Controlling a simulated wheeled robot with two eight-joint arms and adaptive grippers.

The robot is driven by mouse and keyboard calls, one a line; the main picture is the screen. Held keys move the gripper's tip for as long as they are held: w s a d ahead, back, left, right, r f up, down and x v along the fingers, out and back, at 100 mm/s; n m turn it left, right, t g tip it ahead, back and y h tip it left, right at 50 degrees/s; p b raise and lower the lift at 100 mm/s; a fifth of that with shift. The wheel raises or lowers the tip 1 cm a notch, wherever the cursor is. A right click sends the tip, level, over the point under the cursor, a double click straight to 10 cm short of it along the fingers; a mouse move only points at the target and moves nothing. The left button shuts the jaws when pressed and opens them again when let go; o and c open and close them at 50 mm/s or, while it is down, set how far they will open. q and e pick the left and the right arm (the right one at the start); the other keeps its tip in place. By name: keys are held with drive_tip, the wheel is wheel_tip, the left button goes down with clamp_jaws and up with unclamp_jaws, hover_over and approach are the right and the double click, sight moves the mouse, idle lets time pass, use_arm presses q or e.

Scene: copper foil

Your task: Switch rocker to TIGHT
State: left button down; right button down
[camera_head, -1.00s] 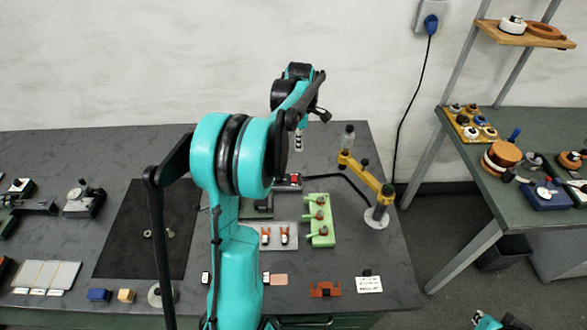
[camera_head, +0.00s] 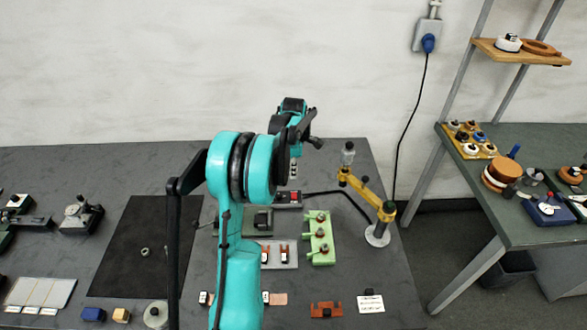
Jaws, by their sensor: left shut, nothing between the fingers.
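A small dark box with a red part (camera_head: 288,198) lies on the bench behind the green block, with a black cable running from it to the right. It may carry the rocker, but no TIGHT lettering or rocker position can be read. My left gripper (camera_head: 293,171) points down just behind and above this box, shut and empty. Whether it touches the box cannot be told. My left arm hides part of the bench to the left of the box. My right gripper is not in view.
A grey plate with two orange-and-black clips (camera_head: 290,262) and a green block with knobs (camera_head: 321,248) lie in front of the box. A yellow jointed arm on a stand (camera_head: 377,236) rises at right. A black mat (camera_head: 125,265) lies left.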

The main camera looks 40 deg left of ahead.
sight(294, 194)
use_arm(q)
wheel_tip(294, 194, down, 8)
drive_tip(key=shift+f+b, duration=0.25)
drive_tip(key=shift+b, duration=0.75)
drive_tip(key=shift+f+b, duration=0.3)
drive_tip(key=shift+f, duration=0.1)
drive_tip(key=shift+r, duration=0.1)
drive_tip(key=shift+s, duration=0.1)
